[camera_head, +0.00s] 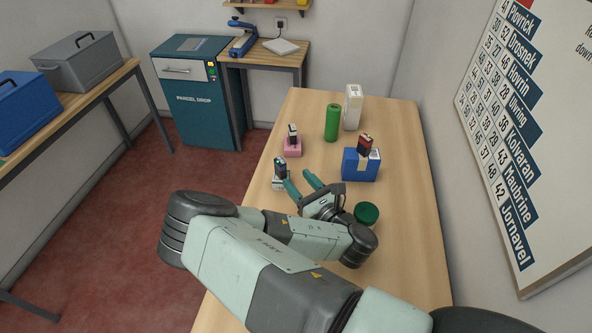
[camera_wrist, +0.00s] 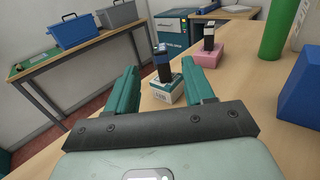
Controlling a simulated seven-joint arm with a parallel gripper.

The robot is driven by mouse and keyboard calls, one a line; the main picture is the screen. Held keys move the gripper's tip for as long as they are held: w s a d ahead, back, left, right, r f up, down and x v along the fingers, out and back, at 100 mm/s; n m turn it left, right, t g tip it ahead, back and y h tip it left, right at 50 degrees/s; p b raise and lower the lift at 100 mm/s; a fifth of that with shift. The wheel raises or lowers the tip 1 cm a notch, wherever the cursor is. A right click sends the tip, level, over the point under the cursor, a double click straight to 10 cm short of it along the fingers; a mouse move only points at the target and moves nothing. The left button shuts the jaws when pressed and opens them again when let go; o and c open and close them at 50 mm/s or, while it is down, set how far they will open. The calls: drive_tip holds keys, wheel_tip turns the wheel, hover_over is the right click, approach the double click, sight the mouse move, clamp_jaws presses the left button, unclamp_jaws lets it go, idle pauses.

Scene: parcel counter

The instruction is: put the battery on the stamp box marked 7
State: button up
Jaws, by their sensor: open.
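Three small battery-like blocks stand on boxes; which one the task means, I cannot tell. A black-and-blue block (camera_head: 280,167) stands upright on a small white-and-green box (camera_head: 279,184); the block (camera_wrist: 162,66) and box (camera_wrist: 165,90) also show in the wrist view. A black block with a pale top (camera_head: 293,132) stands on a pink box (camera_head: 292,151). A red-and-black block (camera_head: 365,145) sits on a blue box (camera_head: 350,167). No 7 is readable on any box. My gripper (camera_head: 297,180) is open and empty, its fingers (camera_wrist: 158,88) pointing toward the black-and-blue block, not touching it.
A green cylinder (camera_head: 332,122) and a tall white box (camera_head: 353,106) stand at the back of the wooden table (camera_head: 400,200). A round dark green lid (camera_head: 366,213) is right of my gripper. The table's right side is clear, beside the wall.

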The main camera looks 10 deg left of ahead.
drive_tip(key=w+d+r+m+t+h, duration=0.1)
drive_tip(key=w+d+r+m+h, duration=0.4)
drive_tip(key=m, duration=0.5)
drive_tip(key=w+d+r+m+t+h, duration=0.15)
drive_tip(key=w+d+m+h, duration=0.25)
drive_tip(key=m+h, duration=0.45)
drive_tip(key=s+d+r+m+g, duration=0.1)
drive_tip(key=d+r+m+g, duration=0.25)
drive_tip(key=r+m, duration=0.75)
drive_tip(key=s+d+r+m+g+y, duration=0.2)
drive_tip(key=s+d+r+m+g, duration=0.15)
drive_tip(key=s+r+m, duration=0.75)
drive_tip(key=s+d+r+m+g, duration=0.1)
drive_tip(key=s+r, duration=0.1)
drive_tip(key=s, duration=0.4)
drive_tip(key=s+d+r+m+h, duration=0.1)
drive_tip(key=s+r, duration=0.2)
drive_tip(key=s, duration=0.3)
drive_tip(key=s+d+r+m+g, duration=0.1)
drive_tip(key=s+d+r+m, duration=0.1)
drive_tip(key=s, duration=0.5)
drive_tip(key=shift+r+g, duration=0.35)
drive_tip(key=shift+r, duration=0.4)
